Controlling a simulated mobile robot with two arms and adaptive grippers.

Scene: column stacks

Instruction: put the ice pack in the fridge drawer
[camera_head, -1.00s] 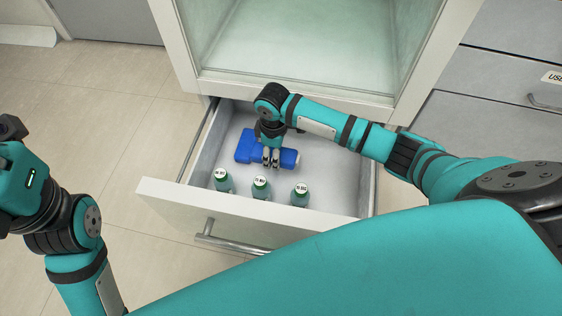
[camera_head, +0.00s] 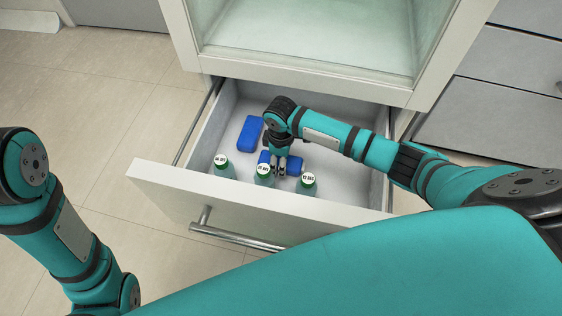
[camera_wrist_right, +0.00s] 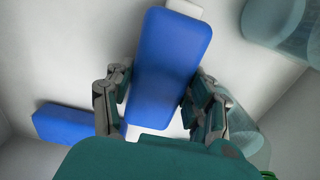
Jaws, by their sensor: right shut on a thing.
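The fridge drawer (camera_head: 224,203) is pulled open below the fridge body. My right gripper (camera_head: 279,172) is inside it, shut on a blue ice pack (camera_head: 295,169) with white ends. In the right wrist view the ice pack (camera_wrist_right: 172,62) lies lengthwise between the two fingers (camera_wrist_right: 160,105). It is low in the drawer, just behind the bottles; whether it touches the floor I cannot tell. A second blue block (camera_head: 250,133) lies apart in the drawer's back left and also shows in the wrist view (camera_wrist_right: 62,123). My left gripper is out of view.
The wrist view shows a clear bottle close to one finger. Bare drawer floor shows at the back and right. Grey drawers (camera_head: 500,95) stand at right.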

